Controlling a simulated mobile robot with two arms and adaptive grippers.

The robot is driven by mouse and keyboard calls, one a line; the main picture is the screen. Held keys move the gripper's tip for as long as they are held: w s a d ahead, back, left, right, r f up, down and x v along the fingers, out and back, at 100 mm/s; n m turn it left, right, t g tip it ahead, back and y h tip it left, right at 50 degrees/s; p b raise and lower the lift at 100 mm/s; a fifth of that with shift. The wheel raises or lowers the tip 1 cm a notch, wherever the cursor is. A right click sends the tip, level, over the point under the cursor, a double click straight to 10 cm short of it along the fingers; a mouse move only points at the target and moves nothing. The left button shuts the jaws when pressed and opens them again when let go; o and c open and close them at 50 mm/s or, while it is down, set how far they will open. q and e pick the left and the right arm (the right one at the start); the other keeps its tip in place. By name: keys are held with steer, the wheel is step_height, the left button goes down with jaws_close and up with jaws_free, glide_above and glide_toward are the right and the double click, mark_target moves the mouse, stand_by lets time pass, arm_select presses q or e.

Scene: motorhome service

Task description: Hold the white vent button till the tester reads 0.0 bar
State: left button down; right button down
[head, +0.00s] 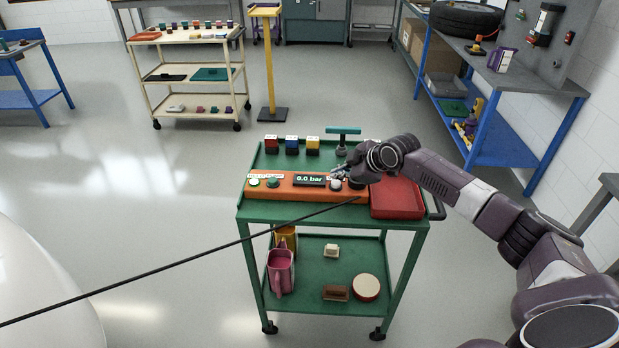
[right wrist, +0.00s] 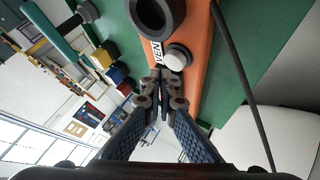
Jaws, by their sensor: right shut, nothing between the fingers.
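The orange tester (head: 288,187) lies on the top of a green cart (head: 300,217). Its display (head: 309,180) reads 0.0 bar. The white vent button (head: 336,184) is near the tester's right end, and shows in the right wrist view (right wrist: 177,58) beside a label partly reading "VEN". My right gripper (head: 340,171) is shut and empty, its fingertips (right wrist: 165,84) close to the button. I cannot tell whether they touch it. A green button (head: 273,182) and a paler one (head: 254,183) are at the tester's left end. My left gripper is not in view.
A red tray (head: 397,198) sits right of the tester. Red, blue and yellow blocks (head: 292,145) and a green T-handle (head: 343,137) stand behind it.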

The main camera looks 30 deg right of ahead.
steer(key=shift+r, duration=0.15)
step_height(320, 180, up, 5)
steer(key=p, duration=0.4)
steer(key=shift+p, duration=0.3)
steer(key=shift+a+f, duration=0.1)
steer(key=shift+f, duration=0.1)
